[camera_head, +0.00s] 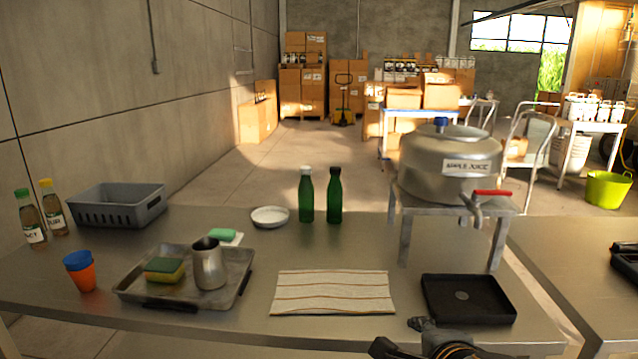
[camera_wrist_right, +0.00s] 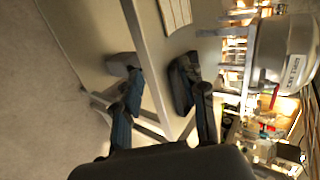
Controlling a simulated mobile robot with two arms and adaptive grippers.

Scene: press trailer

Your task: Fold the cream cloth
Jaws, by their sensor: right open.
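The cream cloth (camera_head: 333,292) with thin brownish stripes lies flat as a wide rectangle near the front middle of the metal table (camera_head: 230,325). I cannot tell how many layers it has. Its striped edge also shows at the top of the right wrist view (camera_wrist_right: 175,12). My right gripper (camera_head: 400,336) is at the table's front edge, to the right of and nearer than the cloth, apart from it. In the right wrist view its two fingers (camera_wrist_right: 158,88) are spread with nothing between them. My left gripper is not in view.
A black tray (camera_head: 468,318) lies right of the cloth. A metal tray (camera_head: 235,262) with sponge and steel jug is left. Two green bottles (camera_head: 320,197) and a white dish (camera_head: 270,217) stand behind. A kettle-like tank (camera_head: 430,160) sits on a stand at back right.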

